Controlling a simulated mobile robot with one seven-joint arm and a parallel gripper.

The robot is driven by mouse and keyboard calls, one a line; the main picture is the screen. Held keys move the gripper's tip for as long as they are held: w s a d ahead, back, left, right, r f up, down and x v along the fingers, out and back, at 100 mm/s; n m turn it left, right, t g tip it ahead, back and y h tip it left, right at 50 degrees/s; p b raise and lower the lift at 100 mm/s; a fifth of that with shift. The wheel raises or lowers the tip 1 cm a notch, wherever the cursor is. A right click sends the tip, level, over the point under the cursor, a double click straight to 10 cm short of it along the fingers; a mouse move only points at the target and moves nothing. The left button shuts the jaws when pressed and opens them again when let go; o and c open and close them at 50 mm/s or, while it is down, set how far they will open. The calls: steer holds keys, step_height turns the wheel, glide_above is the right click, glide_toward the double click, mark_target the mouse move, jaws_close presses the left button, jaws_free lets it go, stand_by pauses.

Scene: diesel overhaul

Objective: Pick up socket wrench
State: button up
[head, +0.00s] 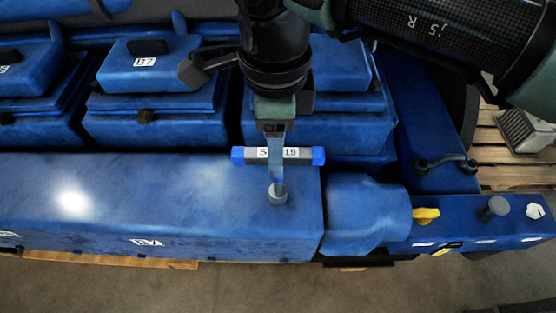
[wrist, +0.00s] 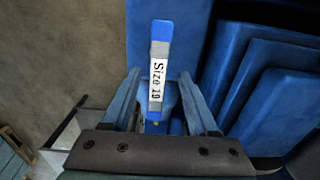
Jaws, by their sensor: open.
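The socket wrench (head: 302,154) is a bar with blue ends, a grey middle and a white "Size 19" label. In the head view it lies crosswise over the blue engine's long cover. In the wrist view the wrench (wrist: 158,75) runs lengthwise between the two fingers, with a visible gap on each side. My gripper (head: 277,172) points down over it and is open; it also shows in the wrist view (wrist: 162,80). In the head view a finger hides the middle of the label. I cannot tell whether the small grey cylinder (head: 278,195) below the fingertip belongs to the wrench.
The blue engine cover (head: 110,205) runs left, with raised blocks (head: 150,65) behind it. To the right are a yellow knob (head: 426,215), a grey knob (head: 494,206) and a white knob (head: 535,210). A wooden pallet (head: 500,178) and bare floor (head: 250,290) surround the engine.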

steer(key=f+p, duration=0.2)
steer(key=f, duration=0.1)
steer(key=shift+s+d+f, duration=0.1)
steer(key=shift+s+f, duration=0.1)
steer(key=shift+f, duration=0.6)
jaws_close()
steer(key=shift+w+r, duration=0.1)
stand_by(0.6)
